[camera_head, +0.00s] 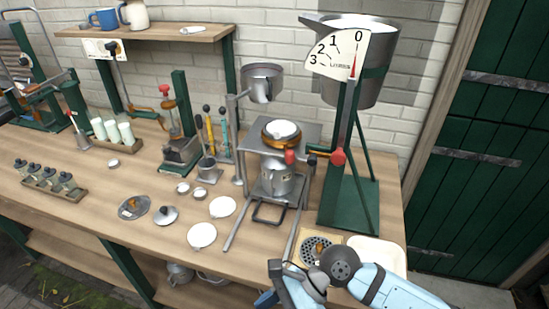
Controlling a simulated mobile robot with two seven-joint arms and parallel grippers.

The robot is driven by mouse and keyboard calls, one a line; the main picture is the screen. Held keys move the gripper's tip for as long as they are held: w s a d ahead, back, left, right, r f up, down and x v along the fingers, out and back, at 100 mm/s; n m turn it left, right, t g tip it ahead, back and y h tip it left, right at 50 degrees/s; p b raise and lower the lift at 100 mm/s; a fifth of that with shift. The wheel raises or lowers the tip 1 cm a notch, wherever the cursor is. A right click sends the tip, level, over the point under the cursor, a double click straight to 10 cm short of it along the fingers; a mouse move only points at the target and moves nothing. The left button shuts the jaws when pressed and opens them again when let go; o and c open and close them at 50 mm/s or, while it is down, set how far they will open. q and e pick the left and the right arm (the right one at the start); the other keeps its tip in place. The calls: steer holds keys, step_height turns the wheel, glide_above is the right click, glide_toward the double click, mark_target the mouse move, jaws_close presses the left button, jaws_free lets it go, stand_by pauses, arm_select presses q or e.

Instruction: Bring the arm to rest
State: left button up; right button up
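A light blue and grey arm of mine (385,287) comes in from the lower right, in front of the table's front right part. Its dark round joint (340,262) is over the table's front edge, and a further link (298,289) bends down and out at the bottom edge. No gripper fingertips can be made out on it. My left arm and gripper do not show. I see no object held.
The wooden table (130,232) holds a metal press stand (279,178), a green scale stand with a bucket (355,85), lids (201,235), a bottle rack (62,186) and a drain plate (316,246). A white tray (376,256) is beside my arm. A green door (485,150) stands right.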

step_height(320, 180, up, 10)
steer(key=w+a+m+t+y+p, duration=0.1)
steer(key=w+m+t+y+p, duration=0.1)
steer(key=m+t+y, duration=1.1)
steer(key=w+d+f+m+t+h+p, duration=0.1)
steer(key=w+d+m+t+h, duration=0.2)
steer(key=m, duration=0.7)
steer(key=w+d+f+m+t+h+p, duration=0.1)
steer(key=w+d+m+t+h, duration=0.3)
steer(key=m, duration=0.6)
arm_select(q)
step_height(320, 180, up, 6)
steer(key=p, duration=0.1)
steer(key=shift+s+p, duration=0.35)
steer(key=shift+p, duration=0.05)
arm_select(e)
steer(key=s+d+f+m+g+h, duration=0.2)
steer(key=s+d+f+m+h, duration=0.4)
steer(key=f+m, duration=0.3)
steer(key=s+d+f+m+g+h, duration=0.2)
steer(key=s+d+f+m+h, duration=0.3)
steer(key=m, duration=0.8)
steer(key=d+f+h, duration=0.2)
steer(key=d+f, duration=0.1)
steer(key=f, duration=0.1)
steer(key=shift+s+f+h, duration=0.3)
steer(key=shift+s, duration=0.1)
